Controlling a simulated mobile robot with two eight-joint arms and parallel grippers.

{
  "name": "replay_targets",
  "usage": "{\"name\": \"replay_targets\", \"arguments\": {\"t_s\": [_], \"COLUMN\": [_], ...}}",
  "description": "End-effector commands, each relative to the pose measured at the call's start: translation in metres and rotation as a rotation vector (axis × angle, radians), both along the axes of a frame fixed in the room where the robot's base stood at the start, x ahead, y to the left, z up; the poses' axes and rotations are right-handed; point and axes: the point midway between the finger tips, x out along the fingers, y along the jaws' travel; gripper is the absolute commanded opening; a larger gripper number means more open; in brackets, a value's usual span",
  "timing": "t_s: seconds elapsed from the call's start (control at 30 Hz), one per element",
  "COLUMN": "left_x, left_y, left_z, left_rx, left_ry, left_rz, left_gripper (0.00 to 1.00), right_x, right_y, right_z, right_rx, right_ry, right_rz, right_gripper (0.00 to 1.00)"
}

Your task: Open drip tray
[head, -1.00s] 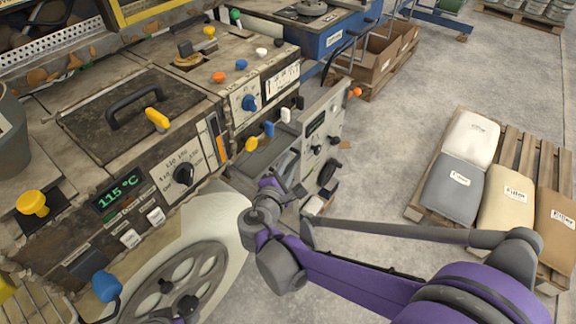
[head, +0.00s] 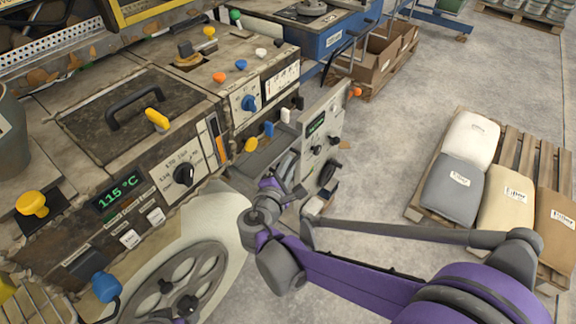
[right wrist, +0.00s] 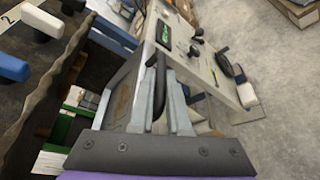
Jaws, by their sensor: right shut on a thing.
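My right gripper (head: 286,186) is low in front of the machine, beside the grey panel with the small green display. In the right wrist view the gripper (right wrist: 160,75) is shut on a dark curved handle (right wrist: 156,72). A grey, flat-faced part (right wrist: 124,98), seemingly the drip tray, lies beside the handle. In the head view a grey trough (head: 258,158) shows just behind the gripper, and the arm partly hides this area. I cannot tell how far the tray is out. The left gripper cannot be made out.
The grey control panel (head: 322,135) with knobs stands just right of the gripper. Blue, yellow and white levers stick out above it. A large spoked handwheel (head: 184,285) is at the lower left. A pallet with filled sacks (head: 452,186) stands at the right, with bare floor between.

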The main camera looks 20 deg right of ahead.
Motion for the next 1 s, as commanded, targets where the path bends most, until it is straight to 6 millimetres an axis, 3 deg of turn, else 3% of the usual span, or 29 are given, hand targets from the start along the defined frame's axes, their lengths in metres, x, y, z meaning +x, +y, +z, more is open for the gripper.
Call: {"name": "replay_targets", "arguments": {"t_s": [0.73,0.87,1.0], "left_x": [0.0,0.0,-0.001], "left_y": [0.0,0.0,0.0], "left_z": [0.0,0.003,0.009], "left_rx": [0.0,0.0,0.0], "left_ry": [0.0,-0.001,-0.003], "left_rz": [0.0,0.0,0.0], "left_gripper": [0.71,0.71,0.71], "right_x": [-0.001,-0.011,-0.032], "right_y": [-0.001,-0.008,-0.025], "right_z": [0.0,0.001,0.001], "right_rx": [-0.001,-0.001,-0.001], "right_ry": [0.001,0.0,0.001], "right_rz": [0.0,-0.001,-0.002], "right_gripper": [0.0,0.0,0.0]}}
